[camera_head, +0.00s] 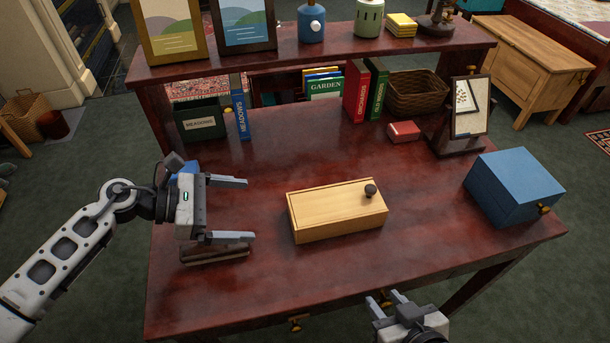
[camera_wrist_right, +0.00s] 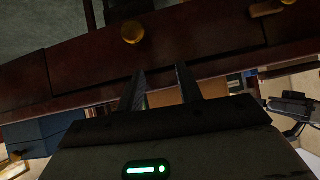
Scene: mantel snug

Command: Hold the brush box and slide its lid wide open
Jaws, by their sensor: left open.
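The brush box (camera_head: 337,217) is a pale wooden box on the middle of the dark red desk. Its flat lid (camera_head: 325,197) appears closed and has a dark round knob (camera_head: 370,190) near its right end. My left gripper (camera_head: 240,210) is open and empty, to the left of the box with its fingers pointing at it, apart from it. My right gripper (camera_head: 387,299) is at the desk's front edge, nearer than the box, with its fingers apart. In the right wrist view my right gripper (camera_wrist_right: 160,75) also shows its two fingers apart, with nothing clearly between them.
A blue box (camera_head: 514,187) stands at the desk's right. A brown brush-like object (camera_head: 215,252) lies beneath my left gripper. A red box (camera_head: 404,131), picture stand (camera_head: 468,112), books (camera_head: 366,92) and green bin (camera_head: 199,119) stand behind. The desk (camera_head: 290,280) is clear before the box.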

